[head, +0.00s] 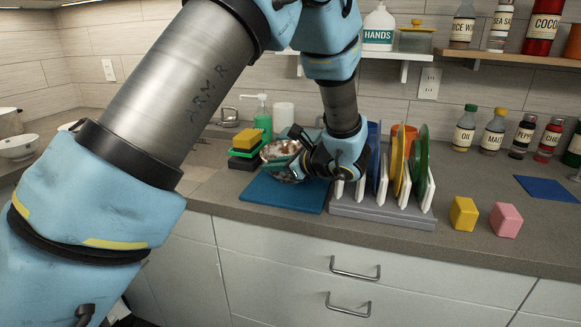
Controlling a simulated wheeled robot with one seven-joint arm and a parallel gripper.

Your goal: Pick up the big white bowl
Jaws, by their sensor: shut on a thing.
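A white bowl (17,147) stands at the far left edge of the view, well away from my gripper. My gripper (297,160) is low over the blue mat, left of the dish rack, and is shut on a shiny silvery bowl (277,151). That bowl is tilted, with its reflective side toward the view. The fingers and wrist hide part of its right side, and I cannot tell whether it touches the mat.
The blue mat (262,193) lies on the counter. Stacked sponges (245,143) and a green soap bottle (263,124) stand behind left. A dish rack (385,212) with coloured plates is close right. Yellow (463,214) and pink (506,220) blocks lie further right.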

